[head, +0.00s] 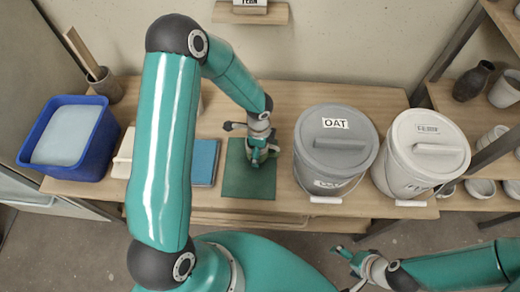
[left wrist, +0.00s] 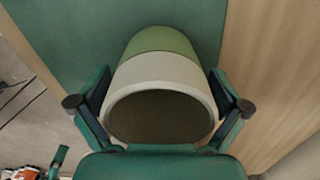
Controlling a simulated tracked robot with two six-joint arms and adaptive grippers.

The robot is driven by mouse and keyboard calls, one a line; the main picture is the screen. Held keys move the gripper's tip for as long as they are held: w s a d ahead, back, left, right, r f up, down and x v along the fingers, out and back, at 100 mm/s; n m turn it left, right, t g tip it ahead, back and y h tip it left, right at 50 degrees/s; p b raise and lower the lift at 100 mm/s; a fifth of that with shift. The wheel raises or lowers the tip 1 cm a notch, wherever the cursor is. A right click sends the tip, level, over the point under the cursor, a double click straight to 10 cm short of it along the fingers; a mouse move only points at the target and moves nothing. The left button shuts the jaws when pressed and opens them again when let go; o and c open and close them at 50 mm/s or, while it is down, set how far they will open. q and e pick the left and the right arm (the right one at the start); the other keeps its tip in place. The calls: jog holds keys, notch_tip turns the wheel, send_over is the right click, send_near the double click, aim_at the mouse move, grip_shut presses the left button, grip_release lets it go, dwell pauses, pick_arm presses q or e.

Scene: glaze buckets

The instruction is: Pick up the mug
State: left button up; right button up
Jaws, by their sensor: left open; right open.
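The mug (left wrist: 160,68) is green at its base with a cream band and rim. In the left wrist view its dark opening faces me, and no handle shows. It is over the dark green mat (head: 248,186); in the head view my gripper mostly hides it. My left gripper (left wrist: 158,88) is open, with one finger on each side of the mug; I cannot tell whether they touch it. It also shows over the mat in the head view (head: 260,152). My right gripper (head: 347,268) is open and empty, low in the head view, off the table's front edge.
On the table right of the mat stand a grey lidded bucket (head: 335,150) labelled OAT and a whiter lidded bucket (head: 421,153). Left of the mat are a blue book-like block (head: 204,163) and a blue tub (head: 68,137). Shelves with pots (head: 473,80) stand at right.

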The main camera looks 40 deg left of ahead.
pick_arm(q)
jog(key=shift+s, duration=0.1)
jog(key=c, duration=1.3)
jog(key=shift+r, duration=0.1)
